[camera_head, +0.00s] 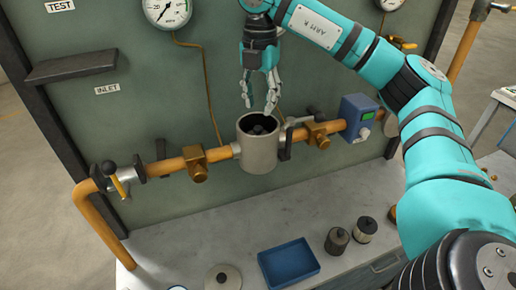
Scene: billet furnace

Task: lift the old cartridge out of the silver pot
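The silver pot (258,155) is fixed in the copper pipe line in front of the green panel, with its top open. Inside it I see a dark round shape (258,129), which looks like the top of the old cartridge; the rest is hidden by the pot wall. My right gripper (259,107) hangs pointing down just above the pot's mouth. Its fingers are apart with nothing visible between them. My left gripper is not in view.
A valve lever (297,121) stands close to the pot's right side, with a blue meter box (358,117) further right. On the bench are a blue tray (289,264), a round lid (223,278) and two small cylinders (337,241) (365,229). A shelf (72,67) juts out upper left.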

